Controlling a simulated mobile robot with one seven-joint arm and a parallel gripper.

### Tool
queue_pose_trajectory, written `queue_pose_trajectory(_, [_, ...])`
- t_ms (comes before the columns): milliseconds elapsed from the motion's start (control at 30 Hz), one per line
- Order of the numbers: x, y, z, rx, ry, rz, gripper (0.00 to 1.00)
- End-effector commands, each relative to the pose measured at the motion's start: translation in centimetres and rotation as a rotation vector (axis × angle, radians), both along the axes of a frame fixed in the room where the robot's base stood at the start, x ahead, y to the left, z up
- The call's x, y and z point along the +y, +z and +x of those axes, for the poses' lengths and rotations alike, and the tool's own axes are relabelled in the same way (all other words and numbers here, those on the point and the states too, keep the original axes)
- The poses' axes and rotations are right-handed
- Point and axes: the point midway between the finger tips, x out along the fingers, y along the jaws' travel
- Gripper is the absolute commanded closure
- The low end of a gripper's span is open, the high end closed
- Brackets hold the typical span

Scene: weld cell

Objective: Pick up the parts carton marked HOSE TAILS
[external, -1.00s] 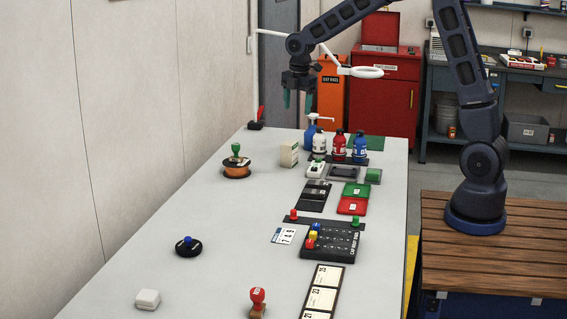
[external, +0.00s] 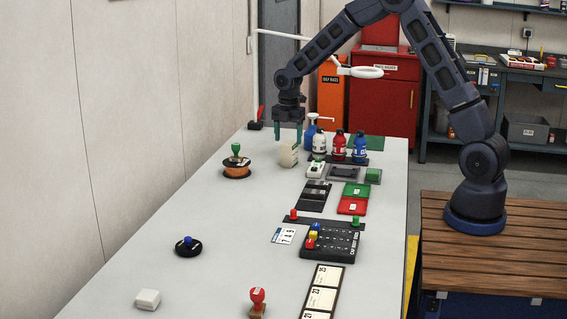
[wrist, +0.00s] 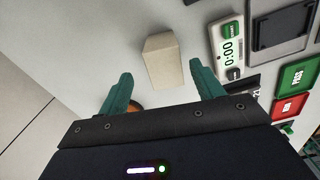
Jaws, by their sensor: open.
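A small upright cream carton (external: 288,154) stands on the grey bench toward its far end; its marking is too small to read. In the wrist view the carton (wrist: 163,64) lies ahead of and between the fingertips, showing pale, plain faces. My gripper (external: 288,137) is open and points down, with its green fingers just above and around the top of the carton in the external view. In the wrist view my gripper (wrist: 161,76) is wide open and empty; I cannot tell whether either finger touches the carton.
Close right of the carton are a white timer (external: 315,169) and several bottles, including a white one (external: 319,146) and a blue pump bottle (external: 310,133). The bench's left-middle is mostly clear.

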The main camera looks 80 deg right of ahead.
Motion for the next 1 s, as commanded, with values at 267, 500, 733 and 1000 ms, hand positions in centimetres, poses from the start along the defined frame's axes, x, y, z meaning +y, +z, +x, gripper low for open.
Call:
queue_pose_trajectory(267, [0.3, -2.1, -0.4, 0.002, 0.0, 0.0, 0.34])
queue_pose_trajectory(500, [0.4, -5.1, -0.5, 0.001, 0.0, 0.0, 0.34])
queue_pose_trajectory(733, [0.4, -5.4, -0.5, -0.001, -0.001, 0.0, 0.34])
queue_pose_trajectory(1000, [0.4, -5.3, -0.5, -0.001, -0.001, 0.0, 0.83])
